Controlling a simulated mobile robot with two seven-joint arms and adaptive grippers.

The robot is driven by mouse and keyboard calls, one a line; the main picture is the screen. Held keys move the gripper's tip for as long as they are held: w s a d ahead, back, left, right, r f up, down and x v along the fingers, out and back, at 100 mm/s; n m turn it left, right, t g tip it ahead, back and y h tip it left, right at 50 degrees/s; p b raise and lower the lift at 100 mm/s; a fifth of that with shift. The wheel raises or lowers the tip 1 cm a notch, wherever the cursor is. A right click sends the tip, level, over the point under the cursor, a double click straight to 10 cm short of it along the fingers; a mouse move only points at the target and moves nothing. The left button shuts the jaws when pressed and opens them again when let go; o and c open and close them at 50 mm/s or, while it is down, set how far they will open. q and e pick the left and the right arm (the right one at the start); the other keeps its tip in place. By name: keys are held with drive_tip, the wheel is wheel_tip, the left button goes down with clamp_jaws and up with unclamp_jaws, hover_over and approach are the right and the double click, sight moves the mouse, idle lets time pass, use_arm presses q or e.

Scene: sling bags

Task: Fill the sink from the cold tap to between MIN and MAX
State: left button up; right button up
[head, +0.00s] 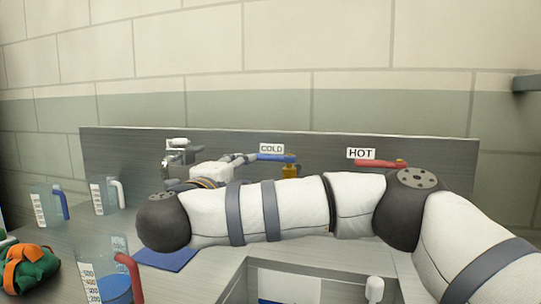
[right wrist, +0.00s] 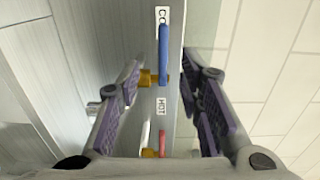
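The cold tap's blue lever (head: 277,157) sits on the back panel beside the COLD label (head: 271,148). My right gripper (head: 248,158) is at its left end in the head view. In the right wrist view, the right gripper (right wrist: 160,80) is open, with its fingers on either side of the blue lever (right wrist: 163,50); contact cannot be told. The sink (head: 325,268) is at the bottom centre of the head view, partly cut off. A white and blue patch shows inside; MIN and MAX marks and any water level cannot be made out. My left gripper is not in view.
The hot tap's red lever (head: 380,163) is to the right, under the HOT label (head: 360,153). Clear jugs with blue (head: 65,205), white (head: 118,194) and red (head: 132,275) handles stand left. A green and orange bundle (head: 32,272) and blue mat (head: 165,258) lie there.

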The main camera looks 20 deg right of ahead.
sight(260, 158)
drive_tip(key=b+x, duration=0.1)
drive_tip(key=x, duration=1)
drive_tip(key=shift+a, duration=0.1)
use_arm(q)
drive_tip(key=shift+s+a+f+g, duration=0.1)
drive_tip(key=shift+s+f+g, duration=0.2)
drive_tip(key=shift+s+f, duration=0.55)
use_arm(e)
drive_tip(key=shift+w+r, duration=0.2)
drive_tip(key=shift+r, duration=0.05)
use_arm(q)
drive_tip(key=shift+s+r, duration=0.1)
use_arm(e)
clamp_jaws()
